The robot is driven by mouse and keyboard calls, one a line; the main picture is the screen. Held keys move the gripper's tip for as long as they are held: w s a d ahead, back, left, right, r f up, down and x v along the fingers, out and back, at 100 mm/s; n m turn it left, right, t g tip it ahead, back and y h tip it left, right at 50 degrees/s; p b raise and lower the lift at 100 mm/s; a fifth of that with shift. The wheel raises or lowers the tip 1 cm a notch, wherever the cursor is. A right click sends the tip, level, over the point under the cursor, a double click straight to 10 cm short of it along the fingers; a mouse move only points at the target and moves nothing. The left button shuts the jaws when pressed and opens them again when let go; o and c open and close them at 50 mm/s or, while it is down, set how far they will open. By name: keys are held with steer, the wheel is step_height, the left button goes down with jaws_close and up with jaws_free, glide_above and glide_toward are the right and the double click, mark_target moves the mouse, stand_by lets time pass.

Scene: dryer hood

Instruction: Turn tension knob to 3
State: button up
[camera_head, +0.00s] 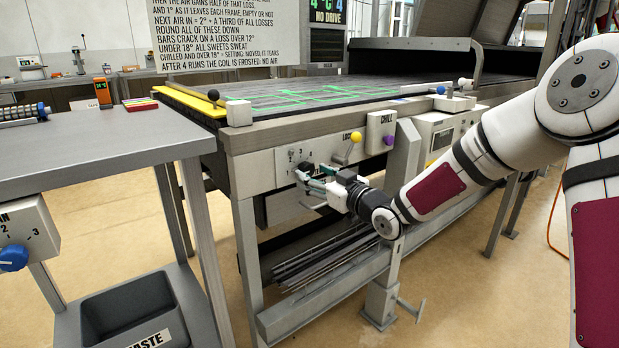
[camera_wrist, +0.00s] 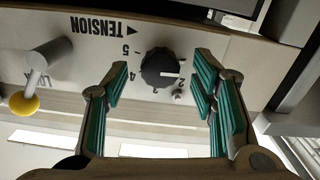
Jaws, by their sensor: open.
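The tension knob (camera_wrist: 158,68) is a dark round dial on the pale panel under the TENSION label (camera_wrist: 103,26), which appears upside down in the wrist view. Its white pointer line points right in that view, near the numeral 2; the exact setting is hard to tell. Numerals 5, 4 and 3 run around its left and lower side. My gripper (camera_wrist: 160,66) is open, with green-padded fingers on either side of the knob and visible gaps between. In the head view my gripper (camera_head: 312,180) is at the panel and partly hides the knob.
A lock lever with a yellow ball (camera_wrist: 25,102) stands out left of the knob in the wrist view. In the head view, a CHILL box with a purple knob (camera_head: 388,140) is to the right. A grey table (camera_head: 110,140) stands at the left.

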steer(key=shift+x, duration=1.3)
steer(key=shift+c, duration=0.4)
steer(key=c, duration=1.1)
steer(key=shift+o, duration=0.2)
